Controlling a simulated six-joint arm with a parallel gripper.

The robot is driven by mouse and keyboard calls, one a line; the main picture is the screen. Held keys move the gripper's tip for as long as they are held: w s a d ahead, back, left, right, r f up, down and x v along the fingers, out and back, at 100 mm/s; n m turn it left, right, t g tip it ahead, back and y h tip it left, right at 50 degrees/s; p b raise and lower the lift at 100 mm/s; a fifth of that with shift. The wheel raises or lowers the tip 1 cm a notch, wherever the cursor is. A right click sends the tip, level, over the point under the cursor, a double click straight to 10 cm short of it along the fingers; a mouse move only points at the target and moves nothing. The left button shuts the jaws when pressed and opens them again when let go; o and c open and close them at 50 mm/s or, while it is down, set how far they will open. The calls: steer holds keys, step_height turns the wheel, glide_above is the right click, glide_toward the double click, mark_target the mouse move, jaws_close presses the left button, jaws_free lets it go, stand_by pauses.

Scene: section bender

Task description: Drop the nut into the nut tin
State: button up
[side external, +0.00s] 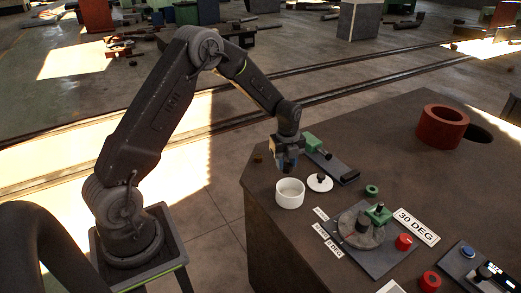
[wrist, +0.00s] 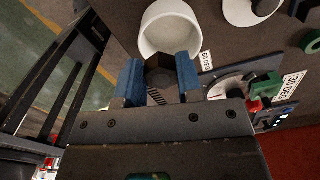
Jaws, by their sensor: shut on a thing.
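The nut (wrist: 160,72) is a dark six-sided piece between the two blue fingertips of my gripper (wrist: 161,82) in the wrist view; a threaded part shows just below it. My gripper is shut on it. In the side view my gripper (side external: 287,164) points down above the table's left end, and the nut cannot be made out there. The nut tin, a white round open cup (side external: 289,198), stands upright on the table just below my gripper. In the wrist view the tin (wrist: 178,25) is just beyond the nut, which overlaps its near rim.
A white lid with a black knob (side external: 319,183) lies right of the tin. Behind it is a dark plate with a green clamp (side external: 312,142). The bender with its round dial (side external: 361,232) stands in front right. A red ring (side external: 443,127) lies farther back right, with bare table between.

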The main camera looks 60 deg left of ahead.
steer(key=shift+m, duration=0.8)
steer(key=shift+w+d+f, duration=0.1)
steer(key=shift+d+f, duration=0.55)
steer(key=shift+f, duration=0.35)
steer(key=shift+w+d+f, duration=0.1)
steer(key=shift+d+f, duration=0.55)
steer(key=shift+f, duration=0.3)
steer(key=shift+w+d+f, duration=0.1)
steer(key=shift+d+f, duration=0.55)
steer(key=shift+f, duration=0.35)
steer(key=o, duration=1)
step_height(320, 180, up, 14)
steer(key=shift+f, duration=0.1)
